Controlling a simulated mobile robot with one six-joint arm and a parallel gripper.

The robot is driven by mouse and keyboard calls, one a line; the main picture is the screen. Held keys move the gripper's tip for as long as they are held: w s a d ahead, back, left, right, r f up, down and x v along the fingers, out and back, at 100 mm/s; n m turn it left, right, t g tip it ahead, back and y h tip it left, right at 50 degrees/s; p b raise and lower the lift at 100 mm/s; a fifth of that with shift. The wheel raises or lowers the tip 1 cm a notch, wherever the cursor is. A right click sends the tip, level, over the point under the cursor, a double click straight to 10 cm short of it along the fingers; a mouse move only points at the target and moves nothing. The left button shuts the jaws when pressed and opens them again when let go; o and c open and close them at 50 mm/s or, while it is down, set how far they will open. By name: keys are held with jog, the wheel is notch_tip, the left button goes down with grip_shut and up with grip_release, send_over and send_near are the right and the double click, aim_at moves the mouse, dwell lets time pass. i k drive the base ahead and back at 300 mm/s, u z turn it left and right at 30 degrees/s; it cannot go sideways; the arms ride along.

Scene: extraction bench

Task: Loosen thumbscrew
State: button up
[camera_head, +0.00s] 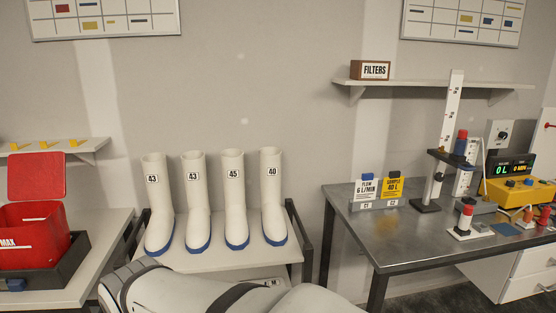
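No thumbscrew can be made out for certain at this size. On the metal bench (345,190) at right stands a dark stand (426,205) with a tall white scale (451,105) and a red-topped cylinder (461,143). Small red-and-white pieces stand in front, one a red-capped post (464,219). A yellow instrument (520,192) with a display reading 0 L and 0 MIN is at the right. My gripper is not in view.
White boots (234,195) stand on a rack (190,260) left of the bench. A red open box (35,231) is at far left. Two label cards (393,190) stand at the bench's left. A FILTERS box (370,70) sits on the wall shelf (430,84). The bench's front-left top is clear.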

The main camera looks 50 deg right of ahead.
aim_at(440, 176)
jog(key=z, duration=3.4)
jog(key=i, duration=1.5)
